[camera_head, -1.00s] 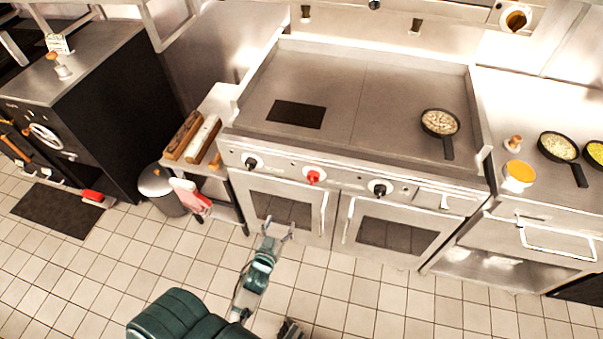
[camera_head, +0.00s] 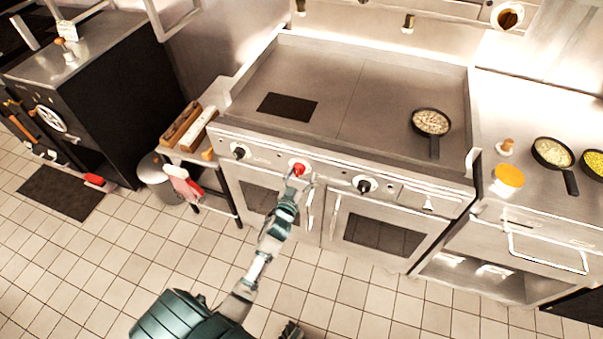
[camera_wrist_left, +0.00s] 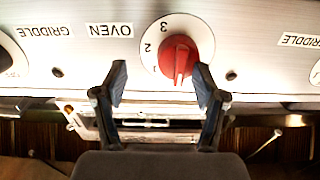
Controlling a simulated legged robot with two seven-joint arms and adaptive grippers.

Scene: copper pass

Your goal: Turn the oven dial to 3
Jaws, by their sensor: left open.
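The red oven dial (camera_head: 298,169) sits on the range's front panel between two black knobs. In the left wrist view the dial (camera_wrist_left: 180,58) is on a white disc marked 1, 2 and 3, beside an upside-down OVEN label. Its ridge points down in that picture, away from the 3. My left gripper (camera_head: 300,181) is open at the dial. In the wrist view its fingertips (camera_wrist_left: 160,82) are just below the dial, which lies nearer the right finger; contact cannot be told. A dark part at the bottom edge may be my right gripper (camera_head: 291,330); its jaws are unclear.
Black griddle knobs (camera_head: 239,152) and (camera_head: 365,186) flank the dial. Oven doors with handles (camera_head: 331,215) are below. A pan (camera_head: 431,124) stands on the griddle top. A side table (camera_head: 226,93) is at the left. The tiled floor in front is clear.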

